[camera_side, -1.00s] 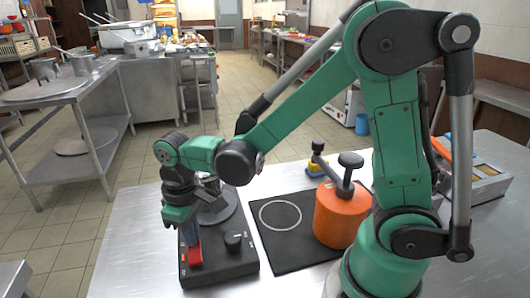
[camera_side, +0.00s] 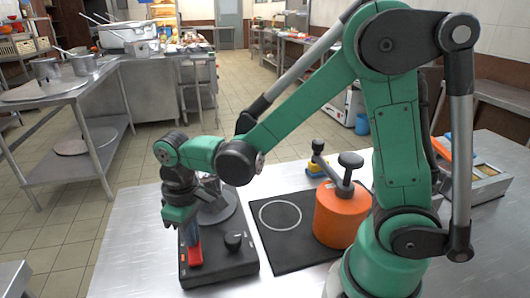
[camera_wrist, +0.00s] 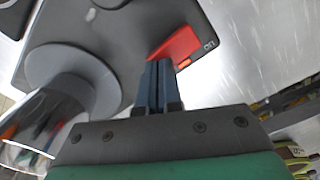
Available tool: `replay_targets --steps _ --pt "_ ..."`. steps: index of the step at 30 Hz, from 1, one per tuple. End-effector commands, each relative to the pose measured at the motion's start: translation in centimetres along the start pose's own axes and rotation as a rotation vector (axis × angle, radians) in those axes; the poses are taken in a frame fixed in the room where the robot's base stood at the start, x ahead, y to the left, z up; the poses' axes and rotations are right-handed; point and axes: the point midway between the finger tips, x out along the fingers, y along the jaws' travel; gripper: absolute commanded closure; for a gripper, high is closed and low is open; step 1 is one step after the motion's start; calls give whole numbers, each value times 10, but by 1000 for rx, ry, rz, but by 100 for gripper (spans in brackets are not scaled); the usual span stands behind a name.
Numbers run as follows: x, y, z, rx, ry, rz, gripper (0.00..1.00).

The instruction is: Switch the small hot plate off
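The small hot plate (camera_side: 222,266) is a dark box at the front left of the steel table, with a grey round plate at its back. Its red switch (camera_side: 195,256) is on the left of the front part, and a black knob (camera_side: 233,241) is to the right. The switch (camera_wrist: 178,46) also shows in the wrist view, beside a small white label. My gripper (camera_side: 191,232) points down over the switch. Its blue fingers (camera_wrist: 158,82) are together with nothing between them, their tips at the switch's edge; I cannot tell whether they touch it.
A shiny metal pot (camera_wrist: 45,122) stands on the round plate, close to my gripper. To the right, a black mat (camera_side: 262,232) has a white ring and an orange pot (camera_side: 338,218) with a dark handle. The table's left front is clear.

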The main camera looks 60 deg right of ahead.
Motion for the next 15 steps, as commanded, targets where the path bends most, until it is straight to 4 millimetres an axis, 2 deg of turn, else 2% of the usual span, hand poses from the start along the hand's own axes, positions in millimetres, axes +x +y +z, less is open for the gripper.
replay_targets --steps 15 --pt "4 0 0 0 0 0 100"
